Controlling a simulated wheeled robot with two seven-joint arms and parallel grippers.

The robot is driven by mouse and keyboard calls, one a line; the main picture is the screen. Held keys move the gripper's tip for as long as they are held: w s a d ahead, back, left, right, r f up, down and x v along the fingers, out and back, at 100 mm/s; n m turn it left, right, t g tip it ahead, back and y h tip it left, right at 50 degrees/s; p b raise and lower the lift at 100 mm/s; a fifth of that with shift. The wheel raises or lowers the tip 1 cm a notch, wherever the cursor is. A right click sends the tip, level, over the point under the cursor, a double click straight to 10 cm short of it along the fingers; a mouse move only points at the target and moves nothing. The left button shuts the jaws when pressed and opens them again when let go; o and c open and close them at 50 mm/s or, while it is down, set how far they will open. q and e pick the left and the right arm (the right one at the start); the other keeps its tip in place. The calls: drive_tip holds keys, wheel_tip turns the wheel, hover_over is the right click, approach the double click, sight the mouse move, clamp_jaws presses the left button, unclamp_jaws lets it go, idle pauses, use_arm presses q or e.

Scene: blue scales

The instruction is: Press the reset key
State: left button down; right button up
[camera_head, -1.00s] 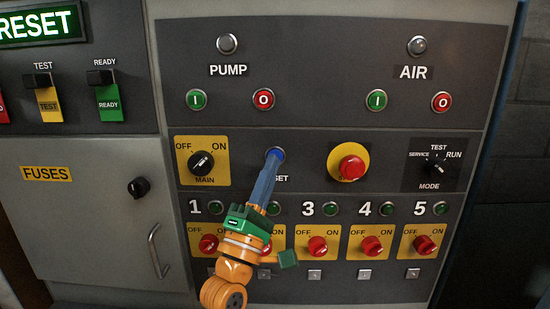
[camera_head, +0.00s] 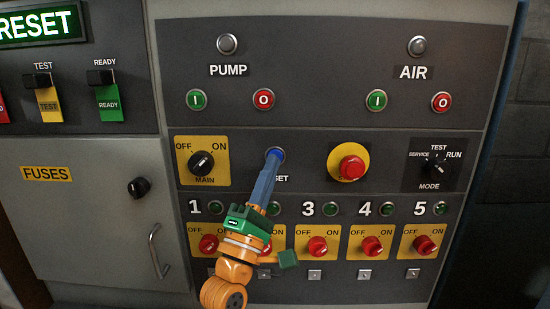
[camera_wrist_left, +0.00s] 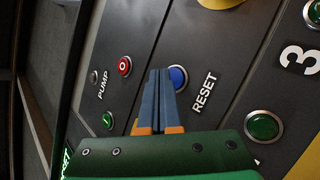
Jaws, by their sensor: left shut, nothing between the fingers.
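The reset key is a round blue button in a metal ring, on the grey panel between the MAIN switch and the red mushroom button. In the head view my left gripper (camera_head: 274,156) covers most of it, and a blue rim of the key (camera_head: 279,151) shows at the fingertips. In the left wrist view the blue key (camera_wrist_left: 179,78) shows beside the shut fingers (camera_wrist_left: 159,72), with the RESET label below and right of it. The fingers are together and empty. I cannot tell whether the tips touch the key. My right gripper is not in view.
The MAIN switch (camera_head: 202,164) is left of the key and the red mushroom button (camera_head: 352,168) is right. PUMP and AIR buttons sit above. Red switches (camera_head: 317,247) line the row below. A lit RESET sign (camera_head: 37,25) is at upper left.

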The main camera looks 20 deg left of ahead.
use_arm(q)
drive_tip(key=shift+w, duration=0.1)
idle(0.3)
drive_tip(key=shift+w+a, duration=0.15)
drive_tip(key=shift+w, duration=0.15)
drive_tip(key=shift+w+a, duration=0.1)
drive_tip(key=shift+w, duration=0.25)
idle(0.6)
drive_tip(key=shift+s, duration=0.15)
drive_tip(key=shift+s+d, duration=0.2)
drive_tip(key=shift+s, duration=0.4)
drive_tip(key=s+p, duration=0.1)
drive_tip(key=s, duration=0.1)
drive_tip(key=s+d+p, duration=0.1)
drive_tip(key=s, duration=0.1)
drive_tip(key=shift+s+d, duration=0.2)
drive_tip(key=shift+s, duration=0.2)
